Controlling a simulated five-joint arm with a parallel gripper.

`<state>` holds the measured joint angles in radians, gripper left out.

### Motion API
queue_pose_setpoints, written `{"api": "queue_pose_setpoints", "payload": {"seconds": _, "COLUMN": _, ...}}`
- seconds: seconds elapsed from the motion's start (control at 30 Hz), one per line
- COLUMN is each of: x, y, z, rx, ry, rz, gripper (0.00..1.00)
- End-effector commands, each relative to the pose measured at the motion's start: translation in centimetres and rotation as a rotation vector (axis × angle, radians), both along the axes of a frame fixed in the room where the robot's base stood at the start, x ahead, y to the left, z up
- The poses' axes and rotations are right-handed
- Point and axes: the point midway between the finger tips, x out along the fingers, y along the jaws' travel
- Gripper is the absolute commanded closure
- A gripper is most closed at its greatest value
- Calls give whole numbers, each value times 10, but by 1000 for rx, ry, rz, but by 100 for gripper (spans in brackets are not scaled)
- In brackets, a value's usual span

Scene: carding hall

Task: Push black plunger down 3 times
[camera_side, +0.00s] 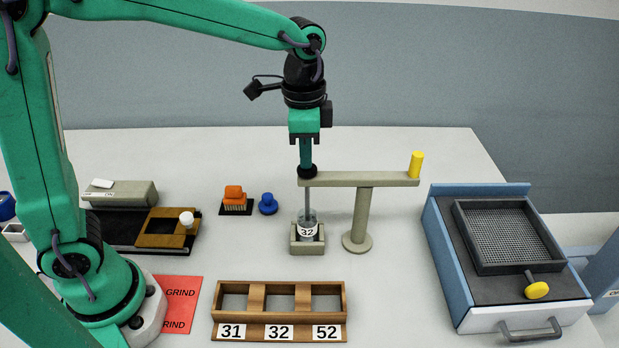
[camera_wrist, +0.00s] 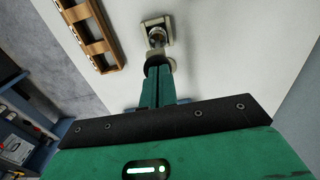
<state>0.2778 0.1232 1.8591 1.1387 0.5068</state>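The black plunger knob (camera_side: 307,171) sits at the left end of a beige stand's crossarm (camera_side: 345,179). A thin rod runs down from it into a clear jar labelled 32 (camera_side: 307,228), which stands in a small square holder (camera_side: 307,247). My gripper (camera_side: 306,164) points straight down over the knob, its fingers together, its tips at the knob's top and seemingly touching it. The knob (camera_wrist: 156,60) shows just past the tips and partly hides the jar.
A yellow peg (camera_side: 416,164) stands at the crossarm's right end. A wooden rack (camera_side: 279,333) labelled 31, 32, 52 lies in front. A blue sieve box (camera_side: 460,275) is at right. An orange brush (camera_side: 234,196) and blue knob (camera_side: 268,203) sit at left.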

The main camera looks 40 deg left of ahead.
Motion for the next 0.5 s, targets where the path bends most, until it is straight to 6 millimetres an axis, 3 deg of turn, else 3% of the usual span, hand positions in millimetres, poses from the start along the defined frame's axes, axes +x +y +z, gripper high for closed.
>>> {"api": "queue_pose_setpoints", "payload": {"seconds": 0.17, "x": -1, "y": 0, "z": 2, "rx": 3, "ry": 10, "rz": 0, "gripper": 100}}
{"api": "queue_pose_setpoints", "payload": {"seconds": 0.5, "x": 0, "y": 3, "z": 50, "rx": 0, "ry": -1, "rz": 1, "gripper": 100}}
